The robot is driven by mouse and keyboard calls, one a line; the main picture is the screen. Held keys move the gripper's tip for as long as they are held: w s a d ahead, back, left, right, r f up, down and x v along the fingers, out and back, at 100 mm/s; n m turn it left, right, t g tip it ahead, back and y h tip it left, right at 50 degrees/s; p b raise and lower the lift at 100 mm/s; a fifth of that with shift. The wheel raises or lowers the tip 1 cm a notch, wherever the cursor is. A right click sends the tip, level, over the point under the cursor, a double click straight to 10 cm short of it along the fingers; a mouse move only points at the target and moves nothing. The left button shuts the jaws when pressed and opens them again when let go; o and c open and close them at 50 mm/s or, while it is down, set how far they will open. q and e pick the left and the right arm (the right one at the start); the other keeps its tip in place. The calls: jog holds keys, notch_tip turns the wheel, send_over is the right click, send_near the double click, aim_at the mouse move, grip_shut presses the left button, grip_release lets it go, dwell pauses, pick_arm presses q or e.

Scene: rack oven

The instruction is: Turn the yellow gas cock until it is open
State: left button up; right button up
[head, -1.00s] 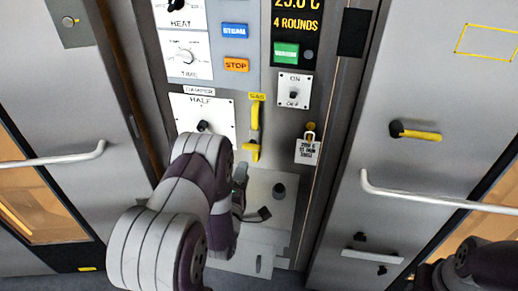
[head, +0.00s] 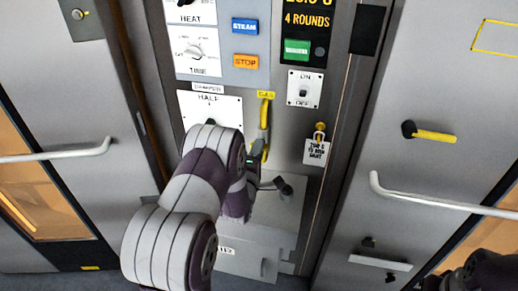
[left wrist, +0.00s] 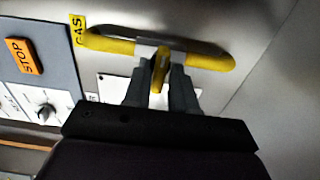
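The yellow gas cock (left wrist: 160,70) sits on the yellow gas pipe (left wrist: 210,62), under the GAS label. In the left wrist view its lever stands crosswise to the pipe. My left gripper (left wrist: 161,82) has one finger on each side of the lever, close against it, and appears shut on it. In the head view my left arm comes up in front of the panel. The left gripper (head: 253,160) is partly hidden there by its own wrist, and the pipe (head: 265,125) shows just above it. My right gripper is not in view; only part of my right arm shows at bottom right.
The STOP button (head: 245,62), STEAM button (head: 245,26) and damper plate (head: 225,108) are left of the pipe. Door handles (head: 60,153) (head: 440,199) stick out on both sides.

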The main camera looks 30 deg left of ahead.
pick_arm(q)
grip_shut()
jog(key=n+b, duration=0.1)
jog(key=n, duration=0.8)
jog(key=shift+f+n+b, duration=0.1)
jog(key=shift+n+b, duration=0.2)
jog(key=n, duration=0.4)
jog(key=shift+b, duration=0.35)
jog(key=o, duration=0.5)
grip_release()
jog(key=shift+o, duration=0.2)
jog(key=shift+s, duration=0.1)
